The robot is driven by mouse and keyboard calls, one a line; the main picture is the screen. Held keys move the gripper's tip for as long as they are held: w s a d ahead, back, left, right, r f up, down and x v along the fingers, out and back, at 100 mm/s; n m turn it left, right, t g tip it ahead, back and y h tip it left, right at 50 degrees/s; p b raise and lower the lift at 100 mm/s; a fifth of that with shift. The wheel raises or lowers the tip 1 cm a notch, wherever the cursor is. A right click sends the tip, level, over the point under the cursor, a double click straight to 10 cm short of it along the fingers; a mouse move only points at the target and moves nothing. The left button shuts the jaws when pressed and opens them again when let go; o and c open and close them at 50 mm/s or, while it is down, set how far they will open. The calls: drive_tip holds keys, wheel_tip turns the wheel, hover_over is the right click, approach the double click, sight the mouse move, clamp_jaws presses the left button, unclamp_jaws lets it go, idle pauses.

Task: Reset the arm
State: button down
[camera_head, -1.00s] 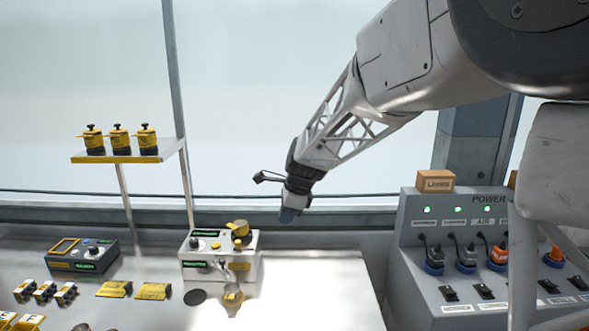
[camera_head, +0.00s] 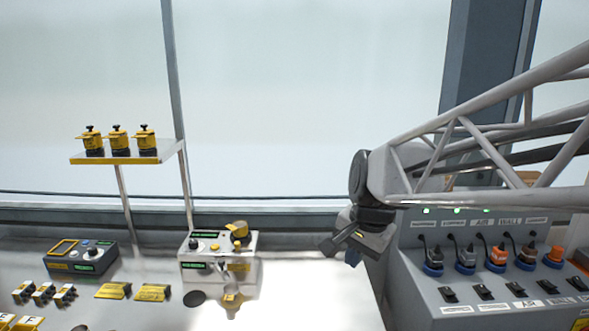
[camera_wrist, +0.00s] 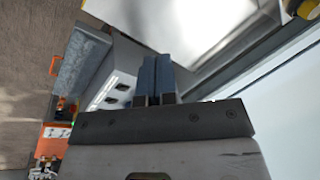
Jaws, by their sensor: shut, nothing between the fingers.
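My gripper (camera_head: 352,257) hangs beside the left edge of the power panel, above the right part of the bench, and is apart from the bench objects. In the wrist view its two blue fingers (camera_wrist: 156,76) lie side by side, shut, with nothing held. My arm reaches in from the right of the head view as a grey lattice link and covers part of the panel's top.
The grey power panel (camera_head: 440,290) with plugs and switches stands at right. A white device with a yellow knob (camera_head: 220,255) and a dark control box (camera_head: 82,256) stand on the bench (camera_head: 310,300). A shelf (camera_head: 125,157) holds yellow-and-black pots. Bench space right of the white device is clear.

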drive_tip(key=s+d+f+n+h, duration=0.1)
drive_tip(key=s+d+f+n, duration=0.1)
drive_tip(key=s, duration=0.7)
drive_tip(key=s+d+f+n, duration=0.1)
drive_tip(key=s+d+n, duration=0.3)
drive_tip(key=s, duration=0.4)
drive_tip(key=shift+s+d+f+n+h, duration=0.4)
drive_tip(key=shift+n, duration=0.2)
